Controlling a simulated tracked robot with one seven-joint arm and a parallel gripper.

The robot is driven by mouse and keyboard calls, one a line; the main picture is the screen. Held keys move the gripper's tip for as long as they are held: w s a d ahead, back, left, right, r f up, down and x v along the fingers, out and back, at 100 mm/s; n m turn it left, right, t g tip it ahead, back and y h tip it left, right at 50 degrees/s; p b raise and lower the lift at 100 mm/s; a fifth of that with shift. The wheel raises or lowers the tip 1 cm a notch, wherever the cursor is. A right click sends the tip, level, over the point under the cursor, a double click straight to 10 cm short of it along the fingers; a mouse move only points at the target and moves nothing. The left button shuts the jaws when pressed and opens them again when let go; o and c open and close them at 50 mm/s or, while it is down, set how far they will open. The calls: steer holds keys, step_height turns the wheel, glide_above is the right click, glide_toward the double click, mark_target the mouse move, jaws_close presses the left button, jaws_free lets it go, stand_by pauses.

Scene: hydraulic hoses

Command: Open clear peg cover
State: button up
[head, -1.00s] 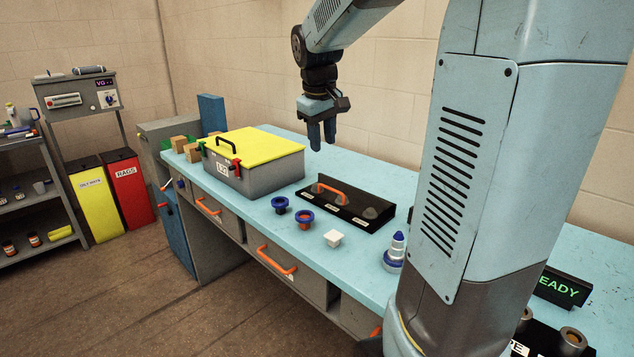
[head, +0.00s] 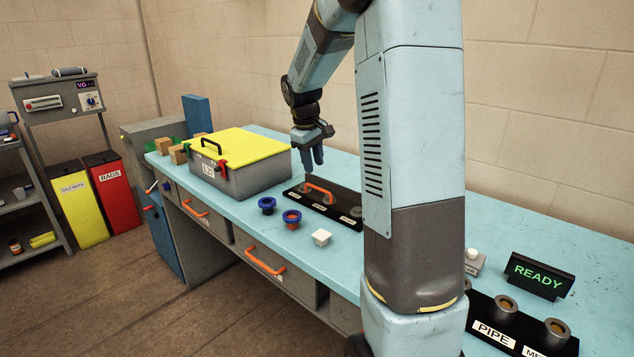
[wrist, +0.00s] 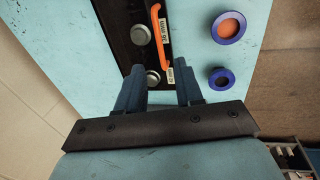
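A black peg board (head: 296,194) lies on the blue bench, with an orange handle (head: 320,190) standing over it and grey round pegs on it. I cannot make out the clear cover's panel or edges. My gripper (head: 314,165) points down, above and behind the board. In the wrist view its two fingers (wrist: 160,72) are apart with nothing between them, near the handle's lower end in the picture.
A READY sign (head: 538,275) and PIPE rack (head: 490,318) are at right.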

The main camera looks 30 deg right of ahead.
glide_above(317, 198)
step_height(317, 198, down, 7)
steer(key=shift+f, duration=0.15)
steer(key=shift+c, duration=0.3)
jaws_close()
stand_by(1.2)
